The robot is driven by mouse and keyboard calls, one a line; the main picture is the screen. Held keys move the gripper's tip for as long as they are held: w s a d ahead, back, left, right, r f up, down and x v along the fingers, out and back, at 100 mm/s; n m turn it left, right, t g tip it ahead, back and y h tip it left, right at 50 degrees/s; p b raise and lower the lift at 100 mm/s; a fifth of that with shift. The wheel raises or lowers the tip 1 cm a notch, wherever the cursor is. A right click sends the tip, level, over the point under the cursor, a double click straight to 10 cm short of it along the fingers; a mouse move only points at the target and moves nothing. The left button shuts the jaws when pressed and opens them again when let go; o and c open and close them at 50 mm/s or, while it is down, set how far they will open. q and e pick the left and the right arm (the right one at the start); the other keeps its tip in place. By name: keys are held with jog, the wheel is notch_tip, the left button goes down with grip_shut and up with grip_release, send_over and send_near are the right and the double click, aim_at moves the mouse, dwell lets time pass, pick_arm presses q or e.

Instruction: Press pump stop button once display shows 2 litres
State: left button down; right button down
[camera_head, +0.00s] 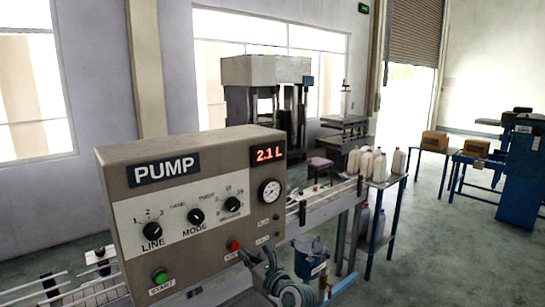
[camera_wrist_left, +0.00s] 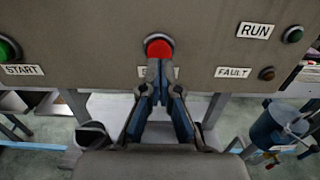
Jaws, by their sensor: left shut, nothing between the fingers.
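The pump control box (camera_head: 190,225) stands close in front of me, and its red display (camera_head: 269,154) reads 2.1 L. The red stop button (camera_head: 233,245) is low on the panel, and it also shows in the left wrist view (camera_wrist_left: 159,46). The green start button (camera_head: 160,276) is to its left. My left gripper (camera_wrist_left: 159,72) is shut and empty. Its fingertips are at the lower edge of the red button and cover part of the label below it; I cannot tell whether they touch the button. My right gripper is not in view.
A blue metal can (camera_head: 310,258) stands right of the box, below a conveyor (camera_head: 325,205). A side table (camera_head: 385,183) with several white jugs is behind it. Open grey floor (camera_head: 440,240) lies to the right.

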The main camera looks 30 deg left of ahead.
pick_arm(q)
jog(key=v, duration=0.6)
dwell(0.5)
